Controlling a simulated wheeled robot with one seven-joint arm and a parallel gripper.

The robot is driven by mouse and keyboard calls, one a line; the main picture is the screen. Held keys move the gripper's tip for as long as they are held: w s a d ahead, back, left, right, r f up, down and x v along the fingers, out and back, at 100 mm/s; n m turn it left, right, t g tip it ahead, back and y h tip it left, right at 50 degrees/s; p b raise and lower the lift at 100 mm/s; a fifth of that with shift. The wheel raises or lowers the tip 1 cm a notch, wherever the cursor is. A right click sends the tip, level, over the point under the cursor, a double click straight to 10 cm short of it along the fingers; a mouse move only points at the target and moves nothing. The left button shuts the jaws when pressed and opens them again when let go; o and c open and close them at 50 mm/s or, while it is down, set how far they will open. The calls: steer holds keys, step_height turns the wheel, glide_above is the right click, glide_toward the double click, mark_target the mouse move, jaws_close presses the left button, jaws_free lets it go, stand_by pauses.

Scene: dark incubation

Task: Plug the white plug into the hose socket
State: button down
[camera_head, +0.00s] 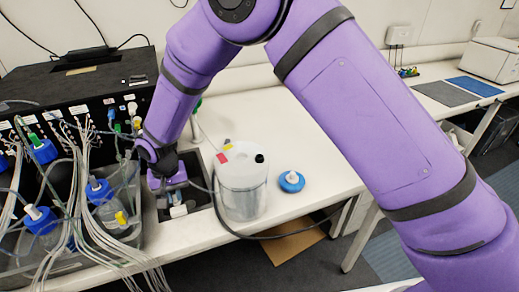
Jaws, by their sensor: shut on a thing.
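My gripper (177,205) is at the end of my purple arm, pointing down into a dark recess in the bench, just left of the clear canister. It is shut on a small white piece (179,211), which I take to be the white plug. The piece is tiny and partly hidden by the fingers, so its exact shape and tilt do not show. I cannot make out the hose socket clearly. I cannot tell whether the plug touches anything below it.
The clear canister (242,192) with coloured fittings stands close right of my gripper. A dark hose (290,235) hangs past the bench edge. Blue-capped bottles (101,190) and many thin tubes crowd the left.

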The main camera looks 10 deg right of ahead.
steer(key=shift+f, duration=0.1)
steer(key=c, duration=1.1)
jaws_free()
steer(key=shift+o, duration=0.2)
